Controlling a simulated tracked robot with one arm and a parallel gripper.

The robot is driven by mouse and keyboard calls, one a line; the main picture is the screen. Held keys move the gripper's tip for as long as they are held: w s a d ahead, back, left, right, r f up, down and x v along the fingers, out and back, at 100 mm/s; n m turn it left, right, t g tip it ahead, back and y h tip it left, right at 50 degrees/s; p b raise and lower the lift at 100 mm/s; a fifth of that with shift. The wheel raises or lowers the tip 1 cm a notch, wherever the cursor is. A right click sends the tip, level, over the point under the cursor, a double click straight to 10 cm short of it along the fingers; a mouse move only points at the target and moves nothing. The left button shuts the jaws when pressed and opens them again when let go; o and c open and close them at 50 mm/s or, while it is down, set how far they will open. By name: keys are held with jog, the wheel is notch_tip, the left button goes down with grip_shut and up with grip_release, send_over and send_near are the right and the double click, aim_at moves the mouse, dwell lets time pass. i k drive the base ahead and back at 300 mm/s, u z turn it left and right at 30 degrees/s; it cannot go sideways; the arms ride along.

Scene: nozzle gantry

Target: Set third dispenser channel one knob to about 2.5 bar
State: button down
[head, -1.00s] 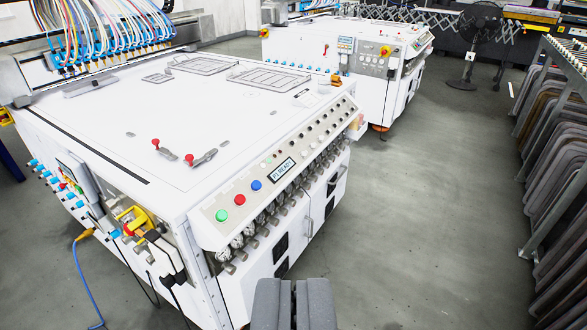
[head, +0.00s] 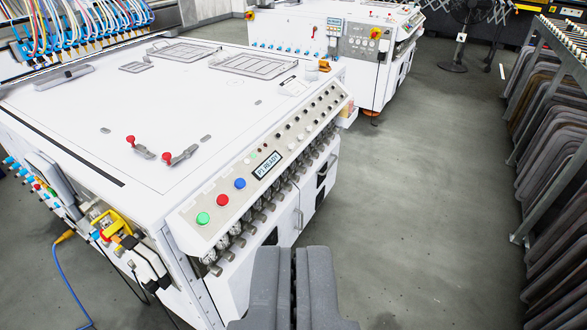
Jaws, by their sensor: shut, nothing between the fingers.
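A white dispensing machine (head: 120,160) fills the left half of the head view. Its sloped front panel (head: 190,225) carries green, red and blue buttons and a display (head: 268,165) reading "P1 READY". A row of small round gauges with grey knobs (head: 258,216) runs under the panel edge, going away to the upper right. The knobs are small and overlap, so I cannot tell which is the third dispenser's channel one, nor read any gauge.
A second white machine (head: 330,40) stands behind, with a black fan (head: 462,30) to its right. A rack of dark pallets (head: 550,120) lines the right side. The grey floor (head: 420,180) between is clear.

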aim_at(215, 270)
jog(key=k, duration=0.5)
jog(key=z, duration=0.55)
jog(key=i, duration=1.25)
jog(key=u, duration=1.35)
